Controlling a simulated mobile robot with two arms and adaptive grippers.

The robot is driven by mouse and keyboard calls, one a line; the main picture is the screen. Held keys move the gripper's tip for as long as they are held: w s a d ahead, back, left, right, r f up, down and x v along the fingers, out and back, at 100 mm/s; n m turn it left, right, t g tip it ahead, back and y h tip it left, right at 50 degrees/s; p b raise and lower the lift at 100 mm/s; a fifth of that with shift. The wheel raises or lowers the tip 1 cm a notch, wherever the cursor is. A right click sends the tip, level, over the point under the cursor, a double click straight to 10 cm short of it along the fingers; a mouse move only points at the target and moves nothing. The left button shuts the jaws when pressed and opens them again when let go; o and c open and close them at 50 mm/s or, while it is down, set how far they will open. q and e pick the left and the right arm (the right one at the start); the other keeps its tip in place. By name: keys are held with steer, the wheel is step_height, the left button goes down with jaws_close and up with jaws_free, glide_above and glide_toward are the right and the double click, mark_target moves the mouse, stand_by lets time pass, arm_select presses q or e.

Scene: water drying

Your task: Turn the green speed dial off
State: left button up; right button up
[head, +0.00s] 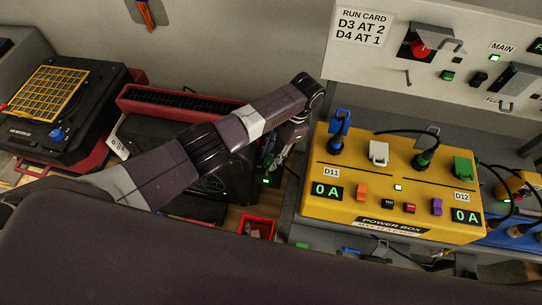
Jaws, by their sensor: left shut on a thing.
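My left gripper (274,160) reaches down at the right end of a black air mover (215,185). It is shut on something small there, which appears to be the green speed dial. The fingers and my arm hide most of the dial, so its setting cannot be read. A small green light (266,182) glows just below the fingertips. My left arm crosses over the black air mover and covers part of it. My right gripper is not in view.
Another black unit with a yellow filter (50,93) and a blue dial (57,135) sits at the left. A yellow power box (345,205) stands close right of my gripper, both displays reading 0 A. A run card (362,27) hangs above. A red bin (258,228) sits below.

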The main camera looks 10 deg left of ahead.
arm_select(q)
steer(key=shift+w+r+n, duration=0.1)
steer(key=shift+n, duration=0.2)
steer(key=o, duration=1.1)
steer(key=shift+o, duration=0.2)
steer(key=v, duration=1.2)
steer(key=shift+a, duration=0.1)
